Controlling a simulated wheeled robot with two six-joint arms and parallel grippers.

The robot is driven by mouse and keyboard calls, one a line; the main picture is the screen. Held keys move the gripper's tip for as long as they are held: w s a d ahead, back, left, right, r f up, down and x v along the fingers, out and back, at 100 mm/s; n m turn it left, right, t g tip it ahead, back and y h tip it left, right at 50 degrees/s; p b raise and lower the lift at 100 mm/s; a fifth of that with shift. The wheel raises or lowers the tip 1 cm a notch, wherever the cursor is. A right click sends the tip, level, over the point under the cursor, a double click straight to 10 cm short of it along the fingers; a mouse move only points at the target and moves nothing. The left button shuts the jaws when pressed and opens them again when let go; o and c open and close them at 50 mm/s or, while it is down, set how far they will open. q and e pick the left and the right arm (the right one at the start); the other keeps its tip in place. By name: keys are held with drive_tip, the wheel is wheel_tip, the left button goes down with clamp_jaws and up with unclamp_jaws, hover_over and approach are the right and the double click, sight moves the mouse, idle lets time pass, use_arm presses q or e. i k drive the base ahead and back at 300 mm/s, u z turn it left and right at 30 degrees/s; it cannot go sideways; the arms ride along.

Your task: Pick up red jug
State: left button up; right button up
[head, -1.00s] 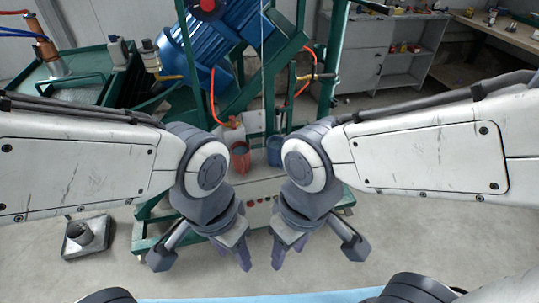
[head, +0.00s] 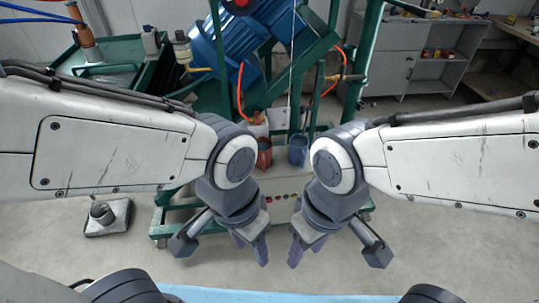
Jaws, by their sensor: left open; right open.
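The red jug (head: 264,154) stands on the green machine frame, beside a blue jug (head: 298,150), in the middle of the head view. Its left part is partly covered by my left wrist. My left gripper (head: 250,247) points down, open and empty, lower in the picture than the red jug and apart from it. My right gripper (head: 307,248) also points down, open and empty, to the right of the left one. Neither gripper touches a jug.
A large blue motor (head: 228,50) sits on the green frame (head: 330,75) above the jugs. Orange hoses hang near them. A green cart (head: 110,55) is at the left, a grey cabinet (head: 395,70) at the back right. A dark block (head: 106,216) lies on the floor.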

sight(264, 159)
drive_tip(key=z, duration=0.5)
drive_tip(key=i, duration=0.95)
drive_tip(key=u, duration=0.35)
